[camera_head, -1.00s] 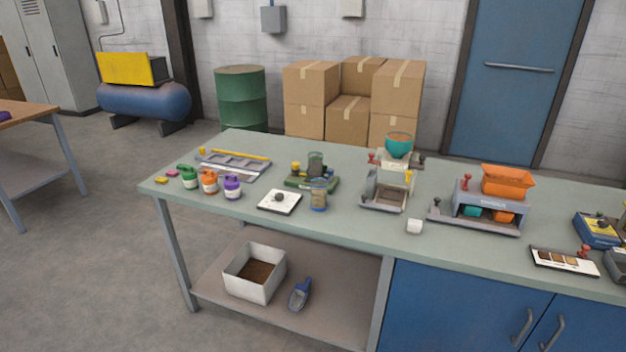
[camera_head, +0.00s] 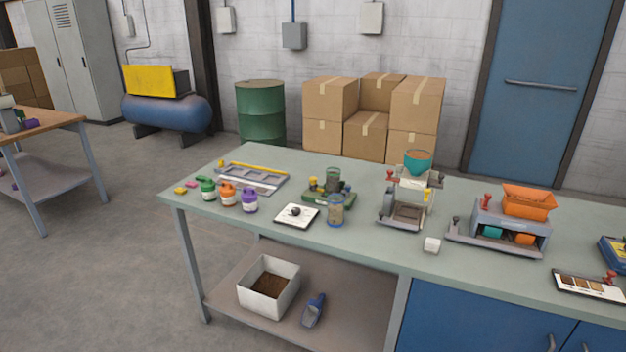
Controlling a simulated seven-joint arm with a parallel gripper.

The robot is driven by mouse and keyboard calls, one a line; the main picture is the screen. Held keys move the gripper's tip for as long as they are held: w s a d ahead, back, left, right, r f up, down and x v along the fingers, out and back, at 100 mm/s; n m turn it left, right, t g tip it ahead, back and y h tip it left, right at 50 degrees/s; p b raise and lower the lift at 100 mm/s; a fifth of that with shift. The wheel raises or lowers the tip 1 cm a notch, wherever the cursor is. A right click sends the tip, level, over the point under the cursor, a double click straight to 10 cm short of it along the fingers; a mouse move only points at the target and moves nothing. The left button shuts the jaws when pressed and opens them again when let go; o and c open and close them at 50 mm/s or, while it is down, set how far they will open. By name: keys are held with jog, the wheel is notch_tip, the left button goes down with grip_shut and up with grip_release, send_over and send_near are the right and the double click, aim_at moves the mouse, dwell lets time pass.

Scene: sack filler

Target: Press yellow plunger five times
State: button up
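No part clearly reads as the yellow plunger at this size. A small yellow knob (camera_head: 313,183) sits on a green-based device (camera_head: 328,198) at the middle of the bench. A small yellow part (camera_head: 428,194) also shows on the right side of the grey filler (camera_head: 408,212), which has a teal hopper (camera_head: 418,165) holding brown material and a red knob (camera_head: 390,175) at its left. I cannot tell which yellow part is the plunger. My gripper is not in view.
The bench top (camera_head: 360,250) holds a grey tray (camera_head: 262,178), several coloured bottles (camera_head: 228,194), a white scale (camera_head: 297,216), a jar (camera_head: 336,210), a white block (camera_head: 432,245) and an orange-hopper machine (camera_head: 528,203). A soil box (camera_head: 268,288) and scoop (camera_head: 313,310) lie on the shelf. Floor at front left is clear.

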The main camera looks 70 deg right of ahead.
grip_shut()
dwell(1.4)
